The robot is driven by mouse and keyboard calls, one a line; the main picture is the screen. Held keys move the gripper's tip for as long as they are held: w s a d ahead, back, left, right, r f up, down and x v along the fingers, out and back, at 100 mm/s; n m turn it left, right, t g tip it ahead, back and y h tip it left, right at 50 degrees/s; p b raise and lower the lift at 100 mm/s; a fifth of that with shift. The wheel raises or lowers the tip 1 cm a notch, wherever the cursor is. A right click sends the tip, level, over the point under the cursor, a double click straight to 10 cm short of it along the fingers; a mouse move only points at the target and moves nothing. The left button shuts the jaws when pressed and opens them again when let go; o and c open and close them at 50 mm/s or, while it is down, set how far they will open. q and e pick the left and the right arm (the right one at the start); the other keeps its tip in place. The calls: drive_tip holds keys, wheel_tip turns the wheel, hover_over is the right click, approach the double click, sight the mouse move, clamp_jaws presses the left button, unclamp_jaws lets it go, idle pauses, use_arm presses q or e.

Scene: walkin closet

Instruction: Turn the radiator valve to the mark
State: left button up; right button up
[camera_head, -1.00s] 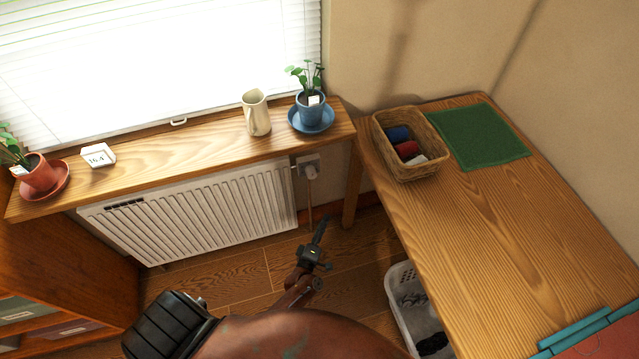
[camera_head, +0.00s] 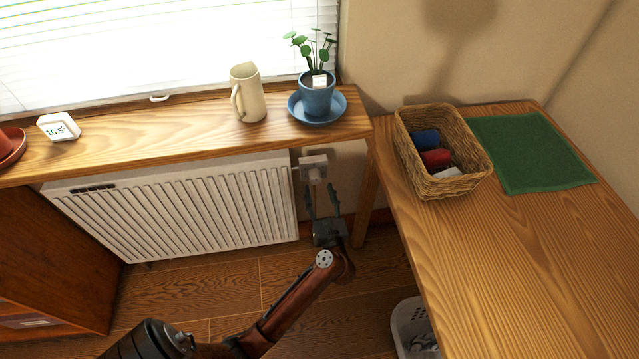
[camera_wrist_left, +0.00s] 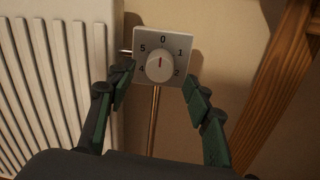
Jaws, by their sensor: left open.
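The radiator valve (camera_head: 314,170) is a white square plate with a round knob, on the wall at the radiator's right end. The plate (camera_wrist_left: 177,36) shows 0, 1, 2, 4 and 5; a 3 is not visible. My left gripper (camera_head: 322,196) is open just below and in front of the valve. In the left wrist view its green-and-black fingers (camera_wrist_left: 158,82) stand apart on either side of the knob's lower half, and I see no contact. My right gripper is out of view.
The white radiator (camera_head: 190,212) is left of the valve, under a wooden sill (camera_head: 200,127) with a jug (camera_head: 249,95), potted plant (camera_head: 317,95) and small display (camera_head: 58,127). A wooden table (camera_head: 500,260) with a basket (camera_head: 465,185) stands right. A pipe runs below the valve.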

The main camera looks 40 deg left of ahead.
sight(317, 182)
use_arm(q)
drive_tip(key=shift+b+x, duration=0.5)
drive_tip(key=shift+x, duration=1.65)
drive_tip(key=c, duration=1.1)
